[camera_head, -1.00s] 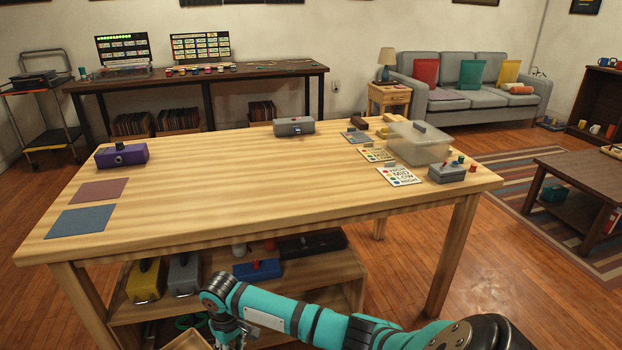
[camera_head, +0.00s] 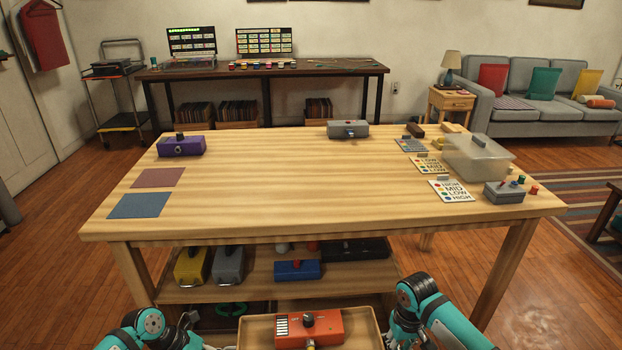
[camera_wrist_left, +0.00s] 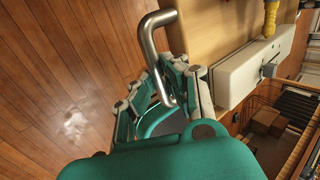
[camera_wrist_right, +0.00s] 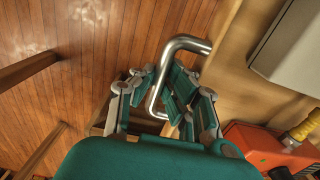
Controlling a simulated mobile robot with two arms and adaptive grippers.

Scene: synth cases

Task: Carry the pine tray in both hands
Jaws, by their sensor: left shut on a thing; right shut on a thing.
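The pine tray (camera_head: 258,331) is at the bottom centre of the head view, in front of the table, cut off by the picture's lower edge. An orange box (camera_head: 292,329) with a dark knob lies in it. My left gripper (camera_wrist_left: 168,88) is shut on a bent metal handle (camera_wrist_left: 150,42) on the tray's side. My right gripper (camera_wrist_right: 160,92) is shut on a matching metal handle (camera_wrist_right: 181,45) on the other side. A pale box (camera_wrist_left: 250,72) and a yellow part (camera_wrist_left: 270,18) also show by the tray in the left wrist view.
The wooden table (camera_head: 300,195) ahead has a wide clear middle. On it are a purple box (camera_head: 181,147), a grey box (camera_head: 348,129), a clear bin (camera_head: 478,160), a control box (camera_head: 503,192), cards and two flat mats (camera_head: 140,205). A lower shelf (camera_head: 180,293) holds several boxes.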

